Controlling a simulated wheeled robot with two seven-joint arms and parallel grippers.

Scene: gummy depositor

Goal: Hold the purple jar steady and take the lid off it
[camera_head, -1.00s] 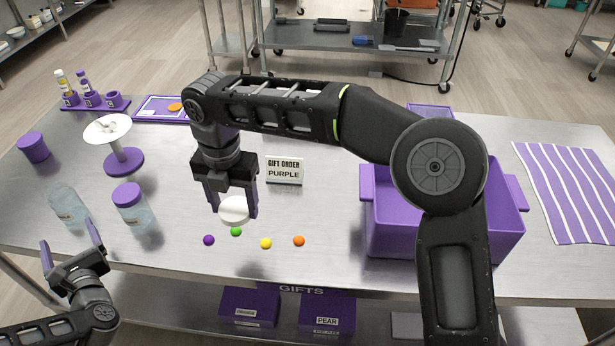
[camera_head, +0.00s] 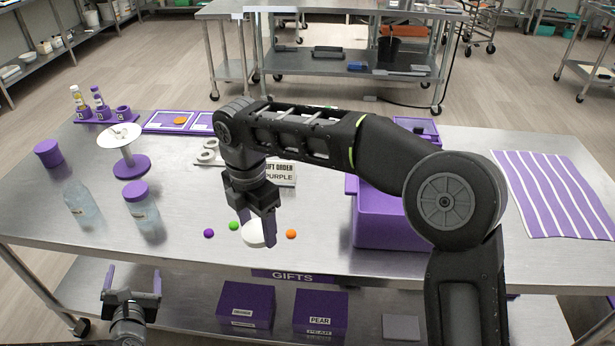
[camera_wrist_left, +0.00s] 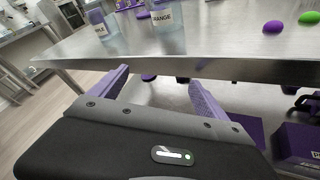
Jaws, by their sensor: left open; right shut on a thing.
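A clear jar with a purple lid (camera_head: 140,206) stands upright on the steel table at the left; its lid is on. A second clear jar (camera_head: 82,204), without a visible lid, stands to its left. The left wrist view shows a jar labelled ORANGE (camera_wrist_left: 165,20) and one whose label ends in "PLE" (camera_wrist_left: 98,22), both cut off above. My left gripper (camera_head: 132,280) is open and empty, in front of the table edge, below the jars. My right gripper (camera_head: 255,228) is shut on a white disc (camera_head: 254,237) by the gummies.
Purple (camera_head: 209,233), green (camera_head: 233,225) and orange (camera_head: 291,234) balls lie beside the right gripper. A purple bin (camera_head: 385,222) is partly behind my right arm. A white-topped purple stand (camera_head: 130,167) is behind the jars. Purple boxes (camera_head: 245,305) sit on the shelf below.

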